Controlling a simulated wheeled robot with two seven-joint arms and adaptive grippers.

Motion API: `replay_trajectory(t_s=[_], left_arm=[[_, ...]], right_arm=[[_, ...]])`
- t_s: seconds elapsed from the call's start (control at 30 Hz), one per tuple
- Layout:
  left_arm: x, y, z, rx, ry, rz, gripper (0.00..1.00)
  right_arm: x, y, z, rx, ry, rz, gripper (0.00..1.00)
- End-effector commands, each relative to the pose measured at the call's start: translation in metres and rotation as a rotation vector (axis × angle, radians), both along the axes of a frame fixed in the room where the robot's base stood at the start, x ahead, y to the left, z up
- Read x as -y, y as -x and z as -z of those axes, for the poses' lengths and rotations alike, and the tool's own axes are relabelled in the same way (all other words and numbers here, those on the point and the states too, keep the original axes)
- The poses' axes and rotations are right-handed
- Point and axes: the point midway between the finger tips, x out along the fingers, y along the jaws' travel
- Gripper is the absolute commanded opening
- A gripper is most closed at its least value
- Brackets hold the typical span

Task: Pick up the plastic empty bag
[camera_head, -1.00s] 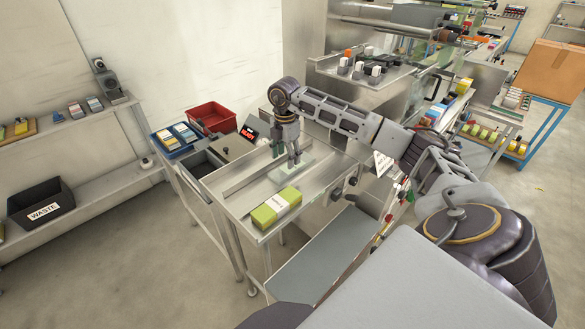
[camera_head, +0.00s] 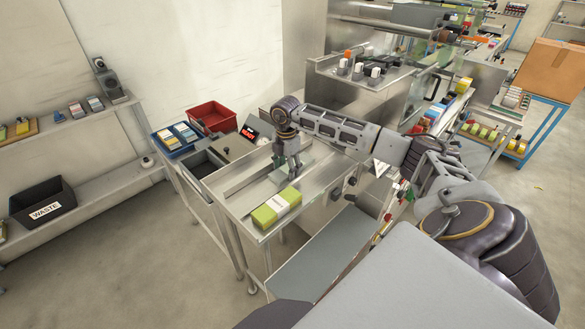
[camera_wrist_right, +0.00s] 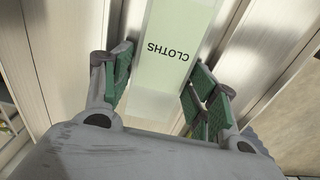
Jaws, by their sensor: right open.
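The plastic empty bag (camera_head: 279,177) is a flat, pale green packet on the metal table, partly hidden under my right gripper in the head view. In the right wrist view the bag (camera_wrist_right: 170,50) is printed "CLOTHS" and lies between the two fingers. My right gripper (camera_head: 286,167) points down over the bag with its fingers apart. In the right wrist view the open gripper (camera_wrist_right: 158,90) has a green-padded finger on either side of the bag; I cannot tell if they touch it. My left gripper is not in view.
A green-yellow pack (camera_head: 276,207) lies at the table's front edge, close to the bag. A red bin (camera_head: 212,117) and a blue tray (camera_head: 176,140) are behind at left. A black waste bin (camera_head: 42,203) sits on the left shelf. Machinery stands behind at right.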

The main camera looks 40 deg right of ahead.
Motion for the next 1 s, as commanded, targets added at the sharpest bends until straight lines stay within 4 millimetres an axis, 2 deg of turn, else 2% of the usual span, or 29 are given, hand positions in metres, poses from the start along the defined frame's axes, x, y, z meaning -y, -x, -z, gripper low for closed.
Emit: replay_trajectory(t_s=[0.2,0.3,0.77,1.0], left_arm=[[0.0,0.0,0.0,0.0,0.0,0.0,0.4],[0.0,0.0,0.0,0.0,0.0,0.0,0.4],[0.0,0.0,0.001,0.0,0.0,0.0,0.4],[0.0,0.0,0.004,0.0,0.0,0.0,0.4]], right_arm=[[0.0,0.0,0.0,0.0,0.0,0.0,0.58],[0.0,0.0,0.0,0.0,0.0,0.0,0.45],[0.0,0.0,-0.003,0.0,0.0,0.0,0.45],[0.0,-0.001,-0.022,0.002,0.001,0.0,0.45]])
